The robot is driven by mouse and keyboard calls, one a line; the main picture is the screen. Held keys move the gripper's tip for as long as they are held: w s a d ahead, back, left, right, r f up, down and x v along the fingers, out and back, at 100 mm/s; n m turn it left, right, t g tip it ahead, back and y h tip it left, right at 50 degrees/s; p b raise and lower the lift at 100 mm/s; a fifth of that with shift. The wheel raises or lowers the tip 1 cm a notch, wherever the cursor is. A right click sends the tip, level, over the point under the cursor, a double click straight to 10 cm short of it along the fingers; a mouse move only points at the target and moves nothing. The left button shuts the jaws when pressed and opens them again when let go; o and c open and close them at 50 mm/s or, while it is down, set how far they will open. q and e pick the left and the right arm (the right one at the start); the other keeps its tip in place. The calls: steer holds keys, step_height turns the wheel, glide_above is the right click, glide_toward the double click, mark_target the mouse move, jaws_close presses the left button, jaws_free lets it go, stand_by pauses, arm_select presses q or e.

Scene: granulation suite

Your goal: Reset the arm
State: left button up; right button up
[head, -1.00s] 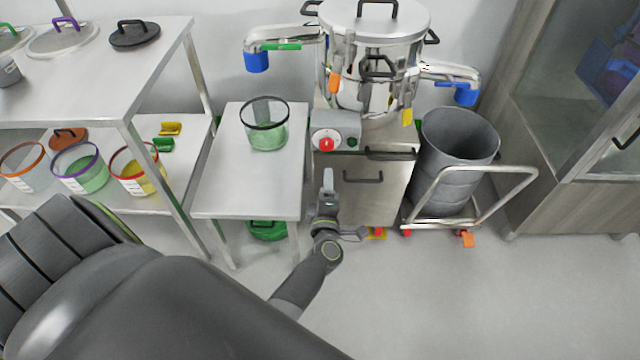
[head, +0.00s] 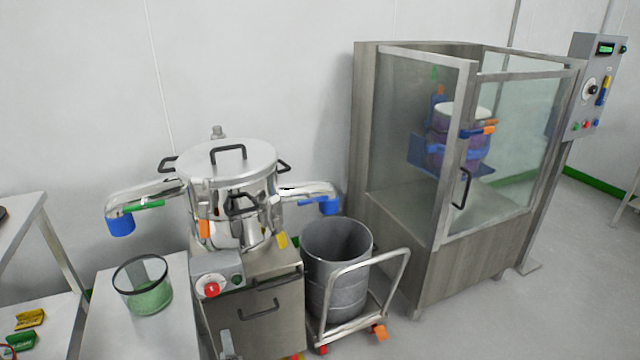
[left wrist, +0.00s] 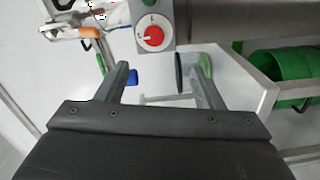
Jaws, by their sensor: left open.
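My left gripper (head: 227,345) shows only as a grey tip at the bottom edge of the head view, in front of the steel machine cabinet. In the left wrist view my left gripper (left wrist: 158,80) is open, its two fingers apart with nothing held between them. A control box with a red knob (left wrist: 151,37) lies beyond the fingers there. The rest of the left arm is out of the head view. My right gripper is in neither view.
A steel vessel (head: 228,165) with blue-capped spouts stands on the machine. A grey drum (head: 338,280) sits on a wheeled trolley (head: 392,290) to its right. A side table (head: 165,335) holds a green-filled container (head: 146,294).

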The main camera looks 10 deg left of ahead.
arm_select(q)
steer(key=s+d+f+m+g+h+p, duration=0.2)
steer(key=s+f+m+g+h+p, duration=0.4)
steer(key=s+f+m, duration=1.05)
steer(key=s+a+f+m+g, duration=0.1)
steer(key=s+f, duration=0.3)
steer(key=s, duration=0.5)
steer(key=s+a+f+m+g+h+p, duration=0.1)
steer(key=s+f+g, duration=0.3)
steer(key=s, duration=0.6)
steer(key=s+a+f+m+g+p, duration=0.1)
steer(key=s+a+f+m+g, duration=0.1)
steer(key=s, duration=0.7)
steer(key=shift+s+a+f+g+h, duration=0.3)
steer(key=shift+a+f+g, duration=0.35)
steer(key=shift+f, duration=0.3)
steer(key=shift+d, duration=0.1)
